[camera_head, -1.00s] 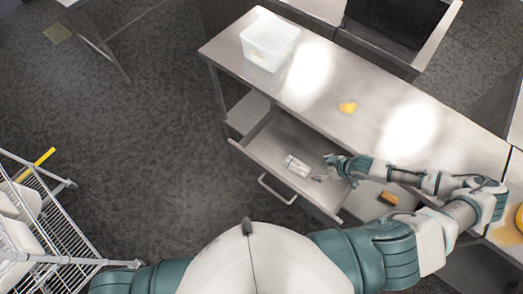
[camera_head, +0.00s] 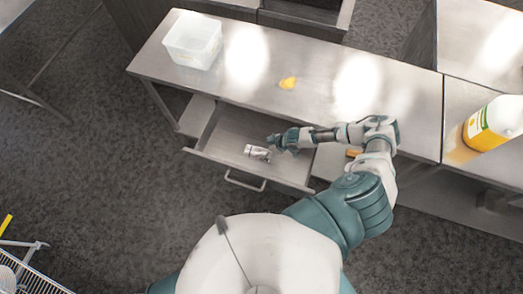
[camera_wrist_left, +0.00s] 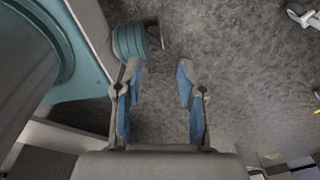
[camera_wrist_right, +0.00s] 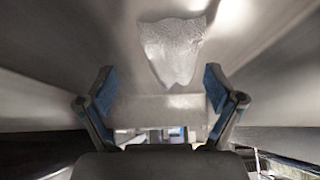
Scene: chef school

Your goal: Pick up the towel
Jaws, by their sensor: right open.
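A small whitish-grey folded item (camera_head: 257,152), which looks like the towel, lies in the open drawer (camera_head: 222,131) under the steel counter. In the right wrist view a pale, textured cloth (camera_wrist_right: 172,50) lies on a grey surface ahead of the fingers. My right gripper (camera_head: 274,141) is at the drawer, just right of the whitish item. Its fingers (camera_wrist_right: 158,88) are spread with nothing between them, and the cloth is apart from them. My left gripper (camera_wrist_left: 157,85) is open and empty, with dark floor beyond it; it is not visible in the head view.
On the counter (camera_head: 310,105) are a white plastic bin (camera_head: 194,40) and a small yellow item (camera_head: 288,83). A wire cart (camera_head: 30,272) is at lower left. The floor before the drawer is clear.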

